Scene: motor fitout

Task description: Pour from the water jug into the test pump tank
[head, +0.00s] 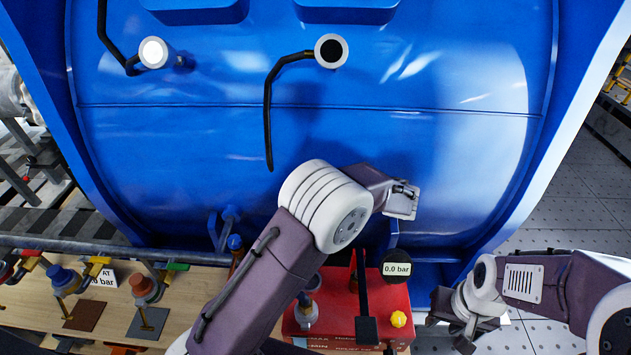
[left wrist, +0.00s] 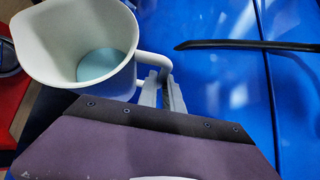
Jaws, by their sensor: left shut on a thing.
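The water jug (left wrist: 60,60) is white, with pale blue water in its bottom, in the left wrist view. My left gripper (left wrist: 163,92) is shut on its handle. In the head view the jug does not show, and my left arm crosses the middle. The red test pump tank (head: 402,337) stands at the bottom centre, partly covered by that arm, with a black lever and a yellow knob. Its filling opening is not clear to me. My right gripper (head: 453,324) is right of the tank, empty, with its dark fingers apart.
A large blue vessel (head: 200,130) fills the back, with black hoses on two round fittings. A gauge (head: 396,269) reading 0.0 bar stands above the tank. A wooden bench (head: 30,317) with several valves lies at left. Open floor shows at right.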

